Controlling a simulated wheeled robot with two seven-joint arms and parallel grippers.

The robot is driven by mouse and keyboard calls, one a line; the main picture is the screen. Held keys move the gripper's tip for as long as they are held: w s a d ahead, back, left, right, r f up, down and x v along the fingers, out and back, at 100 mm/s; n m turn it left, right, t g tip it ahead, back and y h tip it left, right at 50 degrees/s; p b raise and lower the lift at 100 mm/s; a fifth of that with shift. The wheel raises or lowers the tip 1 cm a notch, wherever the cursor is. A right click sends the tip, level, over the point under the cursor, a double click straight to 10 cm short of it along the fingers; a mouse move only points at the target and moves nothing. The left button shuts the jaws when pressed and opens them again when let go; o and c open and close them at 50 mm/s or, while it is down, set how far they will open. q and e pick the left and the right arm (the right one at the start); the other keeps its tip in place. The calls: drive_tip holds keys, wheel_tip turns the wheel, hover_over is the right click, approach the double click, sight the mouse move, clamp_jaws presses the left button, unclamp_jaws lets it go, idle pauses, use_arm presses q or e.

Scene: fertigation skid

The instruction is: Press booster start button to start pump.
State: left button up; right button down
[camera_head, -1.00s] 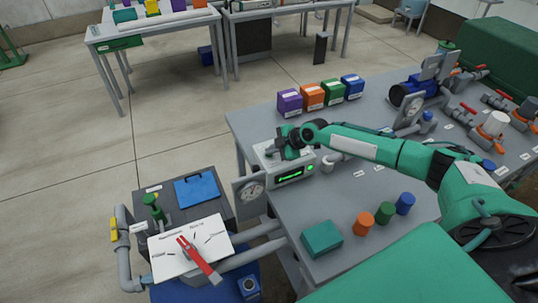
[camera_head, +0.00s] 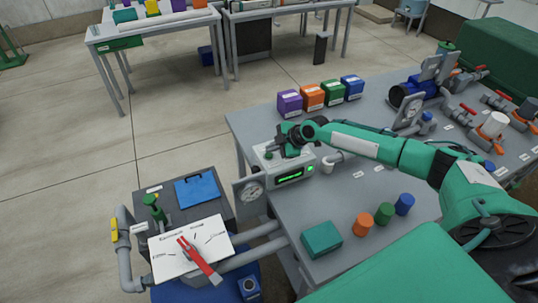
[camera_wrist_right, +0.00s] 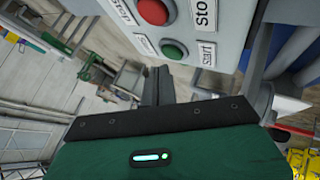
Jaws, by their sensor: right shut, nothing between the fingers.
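The control box (camera_head: 297,180) stands at the near left end of the grey bench, with a lit green display (camera_head: 290,175) and a green light on its front. In the right wrist view, a green button (camera_wrist_right: 174,50) labelled "start" sits beside a red button (camera_wrist_right: 153,12) labelled "stop". My right gripper (camera_head: 283,143) is over the top of the box, and it also shows in the right wrist view (camera_wrist_right: 158,78). Its fingers are shut and empty, with the tips close to the green button. I cannot tell if they touch it. My left gripper is not in view.
A round gauge (camera_head: 251,190) stands left of the box. Purple, orange, green and blue blocks (camera_head: 313,98) line the bench behind it. A teal box (camera_head: 321,240) and coloured cylinders (camera_head: 384,213) stand in front. Pipes and valves are at the right.

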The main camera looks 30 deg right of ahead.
sight(272, 155)
drive_tip(key=shift+r+p, duration=1.25)
drive_tip(key=shift+r, duration=1.3)
